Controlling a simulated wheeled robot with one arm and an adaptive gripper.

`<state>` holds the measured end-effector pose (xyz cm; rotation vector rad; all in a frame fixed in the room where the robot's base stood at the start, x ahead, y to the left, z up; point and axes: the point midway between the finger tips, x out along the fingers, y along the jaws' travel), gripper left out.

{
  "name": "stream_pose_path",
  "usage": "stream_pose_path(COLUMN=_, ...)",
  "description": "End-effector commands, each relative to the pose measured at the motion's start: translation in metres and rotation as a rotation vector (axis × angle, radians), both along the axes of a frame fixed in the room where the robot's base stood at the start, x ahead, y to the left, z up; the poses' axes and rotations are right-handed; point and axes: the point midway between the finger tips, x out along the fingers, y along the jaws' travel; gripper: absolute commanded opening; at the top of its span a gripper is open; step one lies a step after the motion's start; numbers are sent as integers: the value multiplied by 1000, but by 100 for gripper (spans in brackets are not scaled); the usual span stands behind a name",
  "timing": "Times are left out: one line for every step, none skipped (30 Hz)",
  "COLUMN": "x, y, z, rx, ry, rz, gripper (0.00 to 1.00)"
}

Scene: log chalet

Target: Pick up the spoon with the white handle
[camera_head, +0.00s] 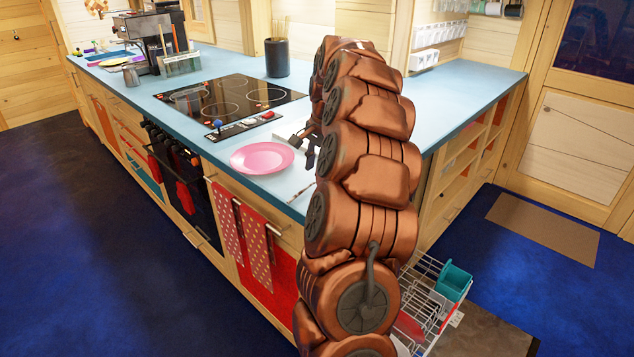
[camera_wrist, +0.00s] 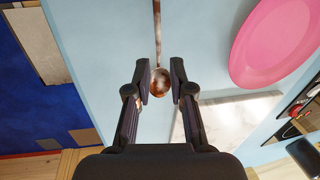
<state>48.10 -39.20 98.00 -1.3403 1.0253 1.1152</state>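A spoon shows in the wrist view, with a round coppery bowl (camera_wrist: 160,84) and a thin handle (camera_wrist: 157,30) running up past the top edge. The visible part of the handle looks brownish; its far end is out of frame. My gripper (camera_wrist: 161,76) is open above the counter, its two dark fingers on either side of the bowl. I cannot tell how high the fingers are above the spoon. In the head view my gripper is mostly hidden by my arm, and a thin dark strip (camera_head: 301,192) near the counter edge may be the spoon's handle.
A pink plate (camera_head: 262,158) lies on the blue counter (camera_head: 458,92) left of my arm. A pale marbled board (camera_wrist: 235,120) lies right of the spoon in the wrist view. The cooktop (camera_head: 230,100) is farther back. An open dishwasher rack (camera_head: 425,300) stands low at right.

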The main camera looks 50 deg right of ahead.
Motion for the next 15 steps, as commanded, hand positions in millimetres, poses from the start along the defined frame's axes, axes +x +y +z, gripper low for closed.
stream_pose_path(x=0, y=0, z=-2, rx=1, ry=1, rz=0, gripper=22)
stream_pose_path(x=0, y=1, z=-3, rx=2, ry=1, rz=0, gripper=22)
stream_pose_path(x=0, y=1, z=-6, rx=2, ry=2, rz=0, gripper=22)
stream_pose_path(x=0, y=1, z=-8, rx=3, ry=2, rz=1, gripper=22)
stream_pose_path(x=0, y=2, z=-11, rx=3, ry=2, rz=1, gripper=22)
stream_pose_path(x=1, y=2, z=-14, rx=2, ry=2, rz=0, gripper=22)
stream_pose_path(x=2, y=2, z=-18, rx=2, ry=1, rz=1, gripper=22)
stream_pose_path(x=2, y=2, z=-21, rx=2, ry=1, rz=1, gripper=22)
stream_pose_path(x=2, y=3, z=-27, rx=4, ry=3, rz=2, gripper=22)
stream_pose_path(x=3, y=4, z=-31, rx=5, ry=4, rz=3, gripper=22)
stream_pose_path(x=4, y=4, z=-36, rx=5, ry=4, rz=2, gripper=22)
stream_pose_path(x=5, y=4, z=-41, rx=4, ry=3, rz=2, gripper=22)
stream_pose_path(x=6, y=3, z=-43, rx=2, ry=1, rz=1, gripper=22)
stream_pose_path(x=7, y=3, z=-46, rx=1, ry=0, rz=1, gripper=22)
stream_pose_path(x=7, y=3, z=-48, rx=1, ry=0, rz=1, gripper=22)
